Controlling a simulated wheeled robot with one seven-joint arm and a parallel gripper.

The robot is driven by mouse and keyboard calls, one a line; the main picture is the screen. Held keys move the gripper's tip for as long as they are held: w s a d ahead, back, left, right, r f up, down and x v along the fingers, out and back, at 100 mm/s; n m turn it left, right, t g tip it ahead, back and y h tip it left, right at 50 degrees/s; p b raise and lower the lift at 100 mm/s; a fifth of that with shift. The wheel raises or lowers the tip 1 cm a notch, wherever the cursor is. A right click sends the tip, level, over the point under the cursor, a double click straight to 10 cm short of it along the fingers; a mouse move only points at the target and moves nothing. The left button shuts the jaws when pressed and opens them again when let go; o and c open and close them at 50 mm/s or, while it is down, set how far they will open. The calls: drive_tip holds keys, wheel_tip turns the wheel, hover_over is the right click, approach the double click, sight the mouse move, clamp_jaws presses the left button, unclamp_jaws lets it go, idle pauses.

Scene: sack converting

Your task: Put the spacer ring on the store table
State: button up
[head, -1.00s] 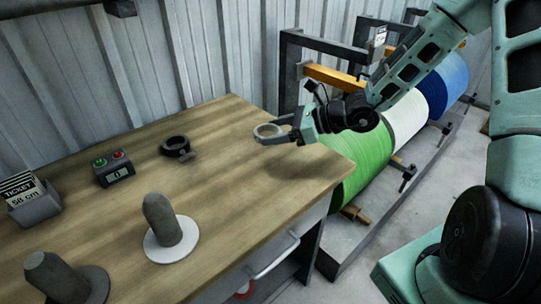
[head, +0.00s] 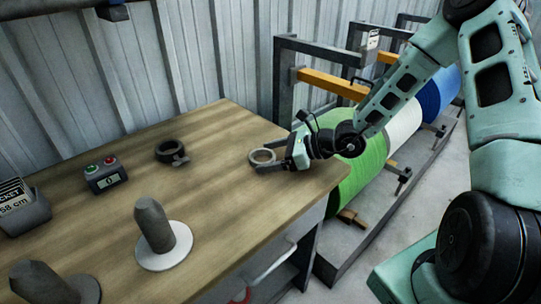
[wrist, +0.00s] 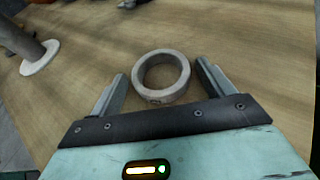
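The spacer ring (head: 253,155) is a pale grey ring lying flat on the wooden top of the store table (head: 215,140), near its right end. In the wrist view the ring (wrist: 140,82) sits between the two fingers, with a gap on either side. My gripper (head: 266,158) is open around the ring, low over the tabletop. In the wrist view the ring's near edge lies close to the dark palm bar; I cannot tell whether they touch.
A dark clamp ring (head: 169,151) lies left of the spacer ring. A button box (head: 105,175), a ticket holder (head: 24,209) and two grey posts on discs (head: 154,226) (head: 45,284) stand further left. Fabric rolls (head: 362,170) on a rack are right of the table. Bare wood surrounds the ring.

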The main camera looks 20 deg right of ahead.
drive_tip(key=shift+r, duration=0.15)
